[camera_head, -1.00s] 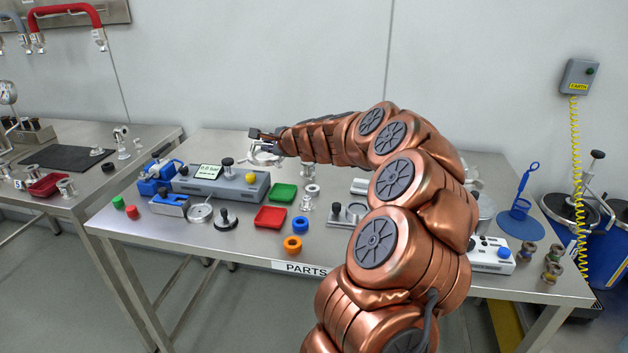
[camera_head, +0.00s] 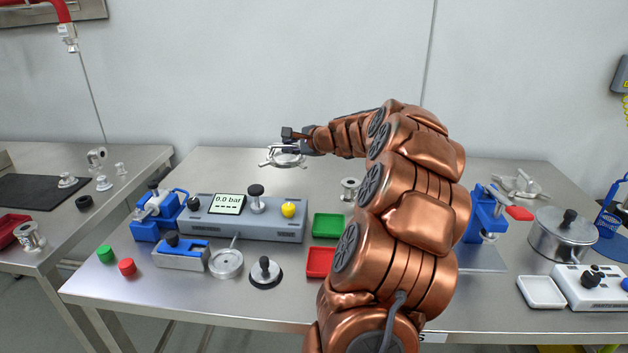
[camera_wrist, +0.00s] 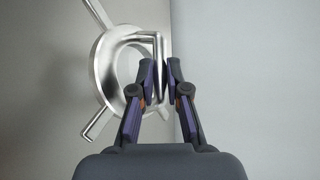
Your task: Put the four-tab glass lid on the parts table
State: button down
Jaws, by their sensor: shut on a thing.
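My gripper (camera_head: 292,140) is at the far side of the parts table (camera_head: 215,168). It is shut on the handle of the four-tab glass lid (camera_head: 284,160), a round silvery ring with tabs sticking out. In the wrist view the fingers (camera_wrist: 160,72) close on the upright bar of the lid (camera_wrist: 108,72), and several tabs show around its rim. In the head view the lid appears over the back part of the table; I cannot tell whether it touches the top. My arm hides the middle right of the table.
A grey gauge box (camera_head: 245,220) stands in front of the lid. Green (camera_head: 328,225) and red (camera_head: 320,262) trays lie nearby. A small metal fitting (camera_head: 350,188) is right of the lid. A pot (camera_head: 562,235) and a tabbed metal piece (camera_head: 520,184) are at the right. The back left tabletop is clear.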

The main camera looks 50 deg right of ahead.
jog(key=shift+f+b, duration=0.3)
jog(key=shift+f, duration=3.1)
jog(key=c, duration=1.2)
grip_release()
jog(key=shift+o, duration=0.2)
jog(key=d+v, duration=0.1)
jog(key=v, duration=1.1)
jog(key=shift+a, duration=0.45)
jog(key=shift+r, duration=0.1)
